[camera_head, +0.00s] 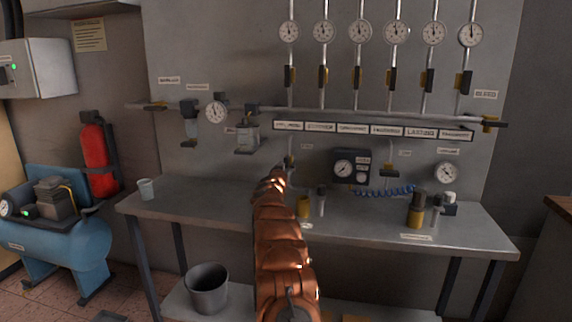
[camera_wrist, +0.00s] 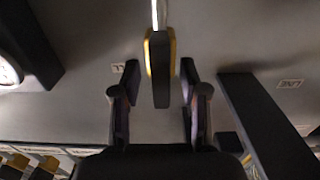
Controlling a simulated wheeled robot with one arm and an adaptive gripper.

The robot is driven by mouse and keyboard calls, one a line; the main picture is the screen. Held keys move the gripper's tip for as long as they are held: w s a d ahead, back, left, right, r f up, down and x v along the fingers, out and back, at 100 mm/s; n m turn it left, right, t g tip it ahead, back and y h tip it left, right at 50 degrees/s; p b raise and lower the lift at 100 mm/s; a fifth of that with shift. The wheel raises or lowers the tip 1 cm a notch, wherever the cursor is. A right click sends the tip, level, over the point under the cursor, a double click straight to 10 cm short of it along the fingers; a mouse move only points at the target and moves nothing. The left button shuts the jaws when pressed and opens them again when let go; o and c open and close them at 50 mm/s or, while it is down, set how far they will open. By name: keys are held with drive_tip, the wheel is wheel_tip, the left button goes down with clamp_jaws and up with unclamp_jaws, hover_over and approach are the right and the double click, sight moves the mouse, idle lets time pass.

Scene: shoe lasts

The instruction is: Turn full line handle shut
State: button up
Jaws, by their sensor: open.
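My copper-coloured arm reaches up from the bottom of the head view. My gripper is at its tip, by a small valve handle (camera_head: 290,160) below the label strip; the arm partly hides it. In the wrist view my gripper (camera_wrist: 158,100) is open, with one dark finger on each side of a dark handle with yellow edges (camera_wrist: 161,68). A gap shows on both sides of the handle. A bright metal pipe (camera_wrist: 155,14) meets its end. A small tag (camera_wrist: 118,68) lies beside it, too small to read.
Several yellow-and-black valve handles (camera_head: 323,77) hang on pipes under gauges. A label strip (camera_head: 372,130) runs below them. A gauge box (camera_head: 350,166) is right of the arm tip; a filter unit (camera_head: 247,137) is left. The bench (camera_head: 190,200) holds cups and tools.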

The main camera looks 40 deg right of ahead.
drive_tip(key=shift+w+d+r, duration=0.1)
drive_tip(key=shift+w+d, duration=0.1)
drive_tip(key=shift+d, duration=0.05)
idle(0.3)
clamp_jaws()
